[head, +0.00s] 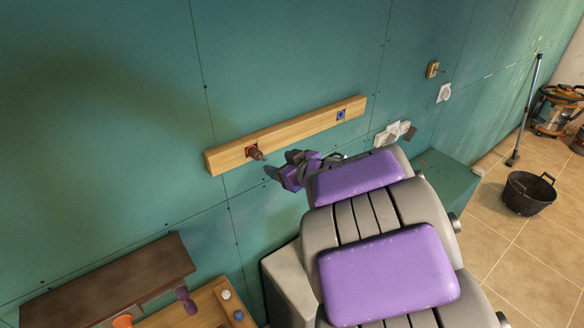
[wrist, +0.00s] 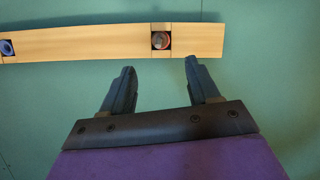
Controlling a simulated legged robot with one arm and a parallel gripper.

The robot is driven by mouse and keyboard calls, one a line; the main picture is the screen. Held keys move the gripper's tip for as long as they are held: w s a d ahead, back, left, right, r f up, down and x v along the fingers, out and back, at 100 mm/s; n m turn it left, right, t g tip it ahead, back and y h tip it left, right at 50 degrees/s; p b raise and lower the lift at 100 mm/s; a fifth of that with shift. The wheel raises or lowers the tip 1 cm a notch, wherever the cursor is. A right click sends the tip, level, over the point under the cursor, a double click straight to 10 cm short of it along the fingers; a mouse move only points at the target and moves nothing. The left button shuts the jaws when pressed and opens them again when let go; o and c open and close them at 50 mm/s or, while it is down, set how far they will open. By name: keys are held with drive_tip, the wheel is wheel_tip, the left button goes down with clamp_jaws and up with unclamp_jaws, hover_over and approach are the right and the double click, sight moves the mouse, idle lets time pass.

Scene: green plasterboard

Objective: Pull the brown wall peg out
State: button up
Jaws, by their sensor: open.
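The brown peg (head: 255,153) sticks out of a red-edged square hole near the left end of a wooden rail (head: 300,130) on the green wall. In the wrist view the peg (wrist: 160,41) is seen end-on in the rail (wrist: 100,44), just above and between the fingertips. My gripper (head: 276,163) is open and empty, to the right of and slightly below the peg in the head view. In the wrist view my gripper (wrist: 160,66) has its two dark fingers apart, not touching the peg.
A blue-edged hole (head: 341,115) is at the rail's other end. Below left are a brown shelf (head: 110,285) and a wooden board (head: 205,305) with several coloured pegs. White wall fittings (head: 393,133) are right of the rail. A black bucket (head: 528,193) stands on the tiled floor.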

sight(261, 157)
drive_tip(key=x, duration=1)
drive_tip(key=shift+w+f, duration=0.1)
drive_tip(key=shift+b+x, duration=0.3)
drive_tip(key=shift+x, duration=0.45)
clamp_jaws()
drive_tip(key=f+p+v, duration=0.1)
drive_tip(key=v, duration=0.5)
drive_tip(key=shift+s+p, duration=0.2)
drive_tip(key=shift+p, duration=0.1)
idle(0.8)
drive_tip(key=shift+d, duration=0.1)
idle(0.4)
